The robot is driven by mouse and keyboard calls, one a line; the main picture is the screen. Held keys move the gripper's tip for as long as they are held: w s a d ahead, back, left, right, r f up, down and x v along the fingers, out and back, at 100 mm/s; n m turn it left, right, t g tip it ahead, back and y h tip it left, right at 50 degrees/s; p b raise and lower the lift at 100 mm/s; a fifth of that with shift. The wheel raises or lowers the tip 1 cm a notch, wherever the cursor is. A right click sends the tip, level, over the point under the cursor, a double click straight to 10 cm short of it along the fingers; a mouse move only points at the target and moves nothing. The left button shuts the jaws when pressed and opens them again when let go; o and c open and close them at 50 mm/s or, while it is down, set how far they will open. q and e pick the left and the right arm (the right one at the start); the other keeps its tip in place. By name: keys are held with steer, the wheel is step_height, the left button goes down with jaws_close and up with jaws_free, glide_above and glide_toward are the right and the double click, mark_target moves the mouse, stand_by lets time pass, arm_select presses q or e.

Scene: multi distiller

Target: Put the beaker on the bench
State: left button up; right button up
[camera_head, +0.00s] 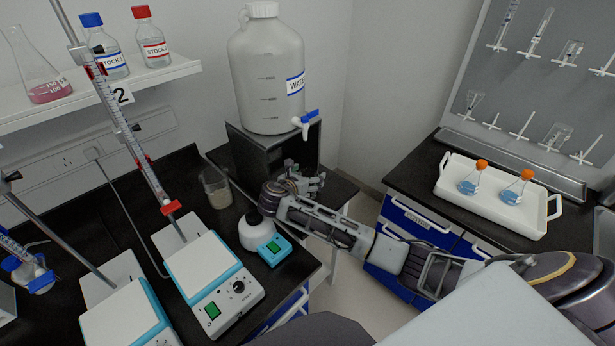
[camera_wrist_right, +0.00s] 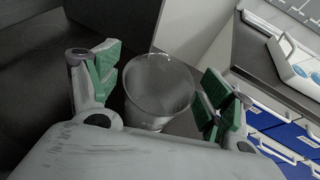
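In the right wrist view, a clear, round-rimmed beaker (camera_wrist_right: 158,84) stands upright between the green-padded fingers of my right gripper (camera_wrist_right: 163,98). The fingers are spread on both sides of it, with gaps visible. In the head view, my right gripper (camera_head: 303,183) is below the water jug's tap, seen partly behind its own wrist; the beaker between its fingers is not clear there. A glass beaker (camera_head: 216,190) also stands upright on the black bench (camera_head: 180,160) left of the gripper; I cannot tell if it is the same one. My left gripper is not in view.
The white water jug (camera_head: 268,80) sits on a dark stand (camera_head: 250,155) behind the gripper. A white bottle (camera_head: 256,236) and hotplate stirrers (camera_head: 214,280) crowd the near bench. A white tray (camera_head: 470,205) with two orange-capped flasks is on the right counter.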

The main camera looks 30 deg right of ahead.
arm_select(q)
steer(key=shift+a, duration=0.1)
arm_select(e)
steer(key=shift+s+a+r, duration=0.25)
steer(key=shift+a, duration=0.15)
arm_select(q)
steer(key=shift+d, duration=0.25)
arm_select(e)
steer(key=v, duration=1.1)
stand_by(0.6)
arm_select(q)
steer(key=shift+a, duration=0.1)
